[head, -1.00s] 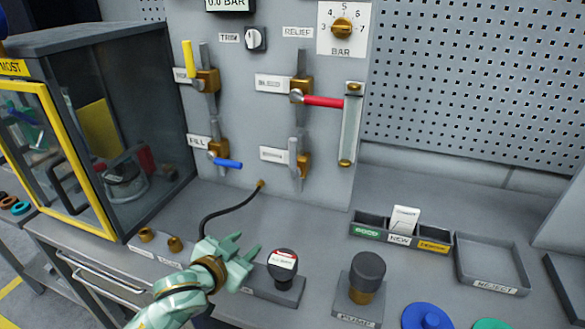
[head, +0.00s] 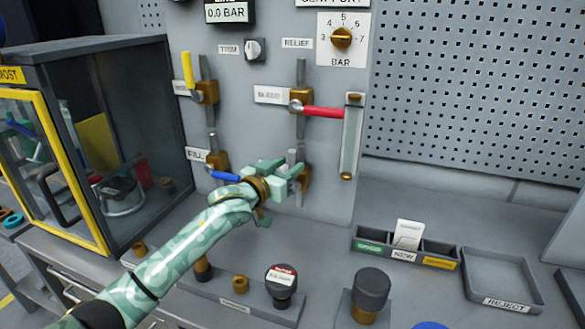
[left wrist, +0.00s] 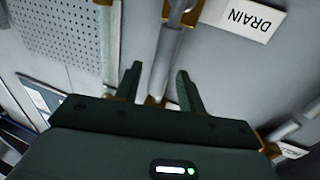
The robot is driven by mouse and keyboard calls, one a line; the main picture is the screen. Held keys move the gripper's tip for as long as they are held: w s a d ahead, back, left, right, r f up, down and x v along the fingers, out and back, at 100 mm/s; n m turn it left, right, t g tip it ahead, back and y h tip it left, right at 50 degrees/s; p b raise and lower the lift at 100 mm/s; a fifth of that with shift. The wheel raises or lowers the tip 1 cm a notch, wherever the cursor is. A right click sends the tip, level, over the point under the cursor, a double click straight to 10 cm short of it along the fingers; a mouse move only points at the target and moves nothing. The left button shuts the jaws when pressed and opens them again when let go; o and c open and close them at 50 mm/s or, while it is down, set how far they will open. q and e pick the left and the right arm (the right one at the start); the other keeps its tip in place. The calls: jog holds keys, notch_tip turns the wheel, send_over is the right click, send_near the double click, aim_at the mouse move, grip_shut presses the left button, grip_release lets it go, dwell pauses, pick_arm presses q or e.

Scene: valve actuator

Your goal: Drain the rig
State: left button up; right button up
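My left gripper (head: 285,174) is raised in front of the lower right valve on the grey panel. The drain valve's brass body (head: 306,178) shows just right of the fingers. In the left wrist view the DRAIN label (left wrist: 249,19) appears upside down. The two fingers of my left gripper (left wrist: 160,80) stand apart there, with a grey bar between them; I cannot tell if they touch it. The label is hidden behind the gripper in the head view. The pressure display (head: 228,13) reads 0.0 BAR. My right gripper is not in view.
Close by are the fill valve's blue handle (head: 224,176), a red valve handle (head: 323,112) and a yellow handle (head: 187,70). A sight tube (head: 352,138) stands right of the valves. A yellow-framed cabinet (head: 75,150) is left. Labelled trays and a dark-capped post (head: 371,285) occupy the bench.

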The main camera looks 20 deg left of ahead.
pick_arm(q)
jog(key=shift+x, duration=1.2)
grip_shut()
